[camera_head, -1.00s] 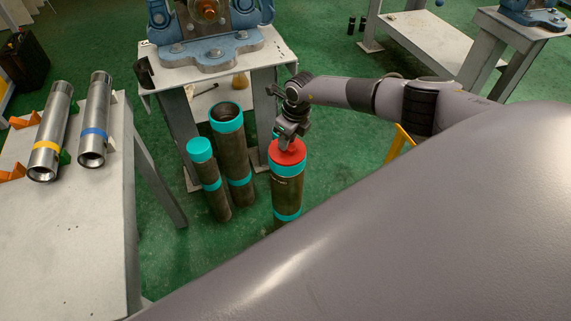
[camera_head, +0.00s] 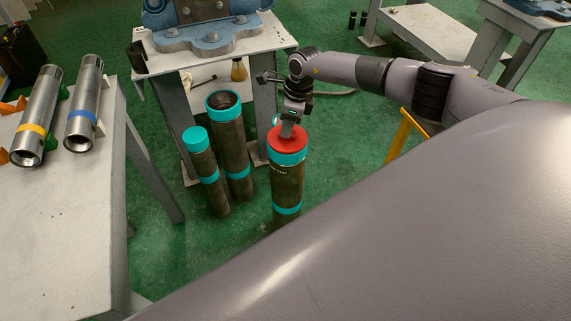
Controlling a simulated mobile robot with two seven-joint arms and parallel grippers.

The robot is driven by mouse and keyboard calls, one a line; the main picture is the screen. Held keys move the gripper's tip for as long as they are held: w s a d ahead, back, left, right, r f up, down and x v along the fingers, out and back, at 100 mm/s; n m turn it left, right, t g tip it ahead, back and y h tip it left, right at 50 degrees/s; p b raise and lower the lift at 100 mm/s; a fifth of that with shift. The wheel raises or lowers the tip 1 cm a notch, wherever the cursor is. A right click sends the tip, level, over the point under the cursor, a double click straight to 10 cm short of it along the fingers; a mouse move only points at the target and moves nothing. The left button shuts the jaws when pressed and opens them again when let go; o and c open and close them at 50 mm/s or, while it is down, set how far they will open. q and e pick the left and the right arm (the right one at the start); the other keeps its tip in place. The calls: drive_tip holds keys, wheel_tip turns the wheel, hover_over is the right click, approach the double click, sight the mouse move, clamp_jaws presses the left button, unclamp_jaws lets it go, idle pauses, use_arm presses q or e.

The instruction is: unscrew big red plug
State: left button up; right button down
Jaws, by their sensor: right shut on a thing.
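The big red plug (camera_head: 295,144) sits in the top of an upright dark pipe (camera_head: 287,185) with teal bands. The pipe stands on the green floor. My right gripper (camera_head: 286,130) comes down from above and is shut on the red plug, at its far left part. The fingers hide a little of the plug. I cannot tell whether the plug has risen in the pipe. My left gripper is not in view.
An open teal-banded pipe (camera_head: 232,150) and a thinner teal-capped pipe (camera_head: 208,180) stand left of the plugged pipe. A vise table (camera_head: 262,45) stands behind. A left table (camera_head: 60,230) holds two shiny pipes. My grey arm covers the lower right.

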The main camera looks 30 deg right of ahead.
drive_tip(key=n+b, duration=0.3)
drive_tip(key=shift+w+f+y, duration=0.1)
drive_tip(key=shift+f+y, duration=0.1)
drive_tip(key=shift+y, duration=0.1)
drive_tip(key=shift+n+g+b, duration=0.4)
drive_tip(key=shift+n+b, duration=1.75)
drive_tip(key=shift+n, duration=0.05)
drive_tip(key=shift+a+r+n+g+b, duration=0.2)
drive_tip(key=shift+r+n+g+b, duration=0.15)
drive_tip(key=shift+n, duration=0.35)
drive_tip(key=c, duration=1.1)
unclamp_jaws()
drive_tip(key=shift+o, duration=0.6)
drive_tip(key=shift+d, duration=0.25)
drive_tip(key=shift+r+p, duration=0.6)
drive_tip(key=shift+r, duration=0.1)
drive_tip(key=shift+r+p, duration=0.3)
drive_tip(key=shift+r, duration=0.1)
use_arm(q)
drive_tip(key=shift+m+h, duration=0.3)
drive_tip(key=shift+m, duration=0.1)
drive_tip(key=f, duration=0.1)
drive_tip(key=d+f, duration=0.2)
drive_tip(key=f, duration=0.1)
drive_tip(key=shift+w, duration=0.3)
